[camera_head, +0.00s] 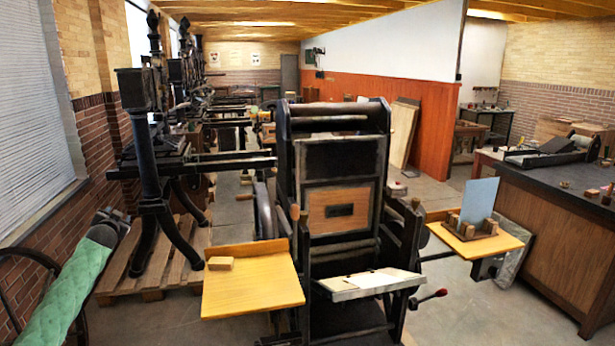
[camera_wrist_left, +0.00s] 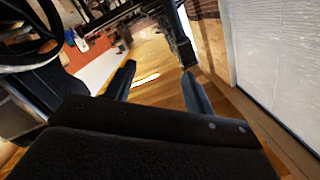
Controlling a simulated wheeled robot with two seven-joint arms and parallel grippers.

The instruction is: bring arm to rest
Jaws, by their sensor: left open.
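My left gripper (camera_wrist_left: 158,70) shows in the left wrist view with its two dark fingers spread apart. My right gripper is in neither view.
A dark press (camera_head: 340,165) stands close in front, with a yellow board (camera_head: 252,295) at its left and another (camera_head: 508,243) at its right. A dark counter (camera_head: 560,190) is at right. Window blinds (camera_wrist_left: 275,60) flank the left gripper.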

